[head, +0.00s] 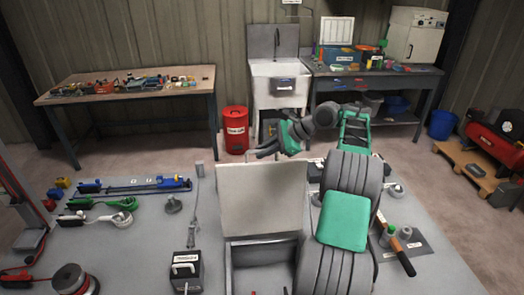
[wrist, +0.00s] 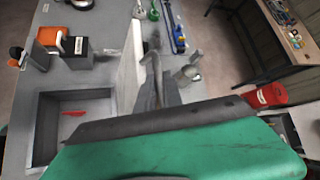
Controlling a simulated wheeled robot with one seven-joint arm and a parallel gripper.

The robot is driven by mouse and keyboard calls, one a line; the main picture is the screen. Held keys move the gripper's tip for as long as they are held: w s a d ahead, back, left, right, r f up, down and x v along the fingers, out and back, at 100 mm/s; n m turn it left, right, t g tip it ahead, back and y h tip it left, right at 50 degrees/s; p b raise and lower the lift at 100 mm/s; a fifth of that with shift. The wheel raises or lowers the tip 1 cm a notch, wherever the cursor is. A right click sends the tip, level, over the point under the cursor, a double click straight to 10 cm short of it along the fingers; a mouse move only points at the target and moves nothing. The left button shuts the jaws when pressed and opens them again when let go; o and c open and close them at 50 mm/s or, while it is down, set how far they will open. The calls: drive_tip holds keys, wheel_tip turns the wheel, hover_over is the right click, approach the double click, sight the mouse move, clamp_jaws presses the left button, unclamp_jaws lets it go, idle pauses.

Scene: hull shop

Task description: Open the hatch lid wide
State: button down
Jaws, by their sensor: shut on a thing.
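The hatch lid (head: 262,200) is a pale grey panel. It stands up steeply at the far edge of the hatch box (head: 228,268), and the opening below it is uncovered. In the wrist view the lid (wrist: 130,68) shows nearly edge-on, beside the open box (wrist: 42,125). My gripper (head: 262,152) is at the lid's upper edge, on its far, outer side. In the wrist view my gripper (wrist: 150,80) is shut on the lid at that side. The exact part between the fingers is hard to make out.
A small red piece (wrist: 73,114) lies inside the box. A dark box (head: 186,270) stands left of the hatch, and tools (head: 120,187) lie further left. A hammer (head: 397,250) lies at right. Beyond the deck stand a red bin (head: 235,130) and a sink (head: 280,80).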

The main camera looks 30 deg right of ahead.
drive_tip(key=c, duration=1.6)
unclamp_jaws()
drive_tip(key=shift+f, duration=0.35)
drive_tip(key=shift+o, duration=0.5)
drive_tip(key=shift+r, duration=0.15)
